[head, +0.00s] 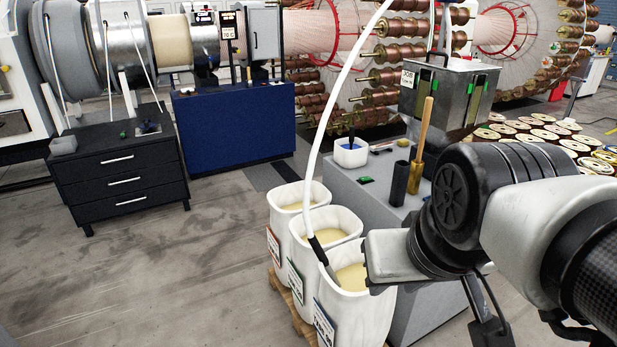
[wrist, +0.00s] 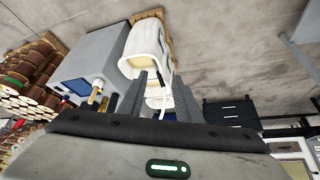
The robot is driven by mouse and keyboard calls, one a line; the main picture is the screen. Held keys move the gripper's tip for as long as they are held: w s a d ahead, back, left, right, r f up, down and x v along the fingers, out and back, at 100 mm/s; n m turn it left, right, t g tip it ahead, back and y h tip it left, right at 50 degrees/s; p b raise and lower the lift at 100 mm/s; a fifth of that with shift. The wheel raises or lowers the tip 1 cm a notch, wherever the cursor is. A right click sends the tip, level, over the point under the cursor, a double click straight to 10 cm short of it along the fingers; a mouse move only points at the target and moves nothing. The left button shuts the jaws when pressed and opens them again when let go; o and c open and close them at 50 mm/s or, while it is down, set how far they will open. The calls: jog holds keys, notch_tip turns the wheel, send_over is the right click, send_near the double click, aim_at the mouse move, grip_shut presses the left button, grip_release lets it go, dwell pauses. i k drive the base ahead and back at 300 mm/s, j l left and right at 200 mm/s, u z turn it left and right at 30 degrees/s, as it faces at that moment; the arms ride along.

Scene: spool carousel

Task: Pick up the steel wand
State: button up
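The steel wand (head: 331,272) hangs from a white hose (head: 312,165) with a dark grip (head: 318,250). It leans into the nearest of three white tubs (head: 355,315), its lower end inside the tub. My gripper (wrist: 157,98) is open in the wrist view, its two dark fingers apart. The white hose (wrist: 163,103) shows between the fingers in that view, but I cannot tell how near it is. In the head view my gripper's hand is just right of the wand, over the near tub. Its fingers are mostly hidden there.
A grey cabinet (head: 350,190) stands right of the tubs, bearing a white bin (head: 351,153), a dark cylinder (head: 399,183) and a wooden-handled brush (head: 420,140). The tubs stand on a wooden pallet (head: 287,300). Floor at left is clear up to a black drawer unit (head: 118,170).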

aim_at(317, 248)
jog(key=i+l+u, duration=0.2)
jog(key=l, duration=0.15)
jog(key=l+u, duration=0.2)
jog(key=l, duration=0.15)
jog(key=i+l+u, duration=0.2)
jog(key=l, duration=0.15)
jog(key=i+l+u, duration=0.1)
jog(key=l, duration=0.25)
jog(key=i+l+u, duration=0.1)
jog(key=i+l, duration=0.15)
jog(key=l, duration=0.15)
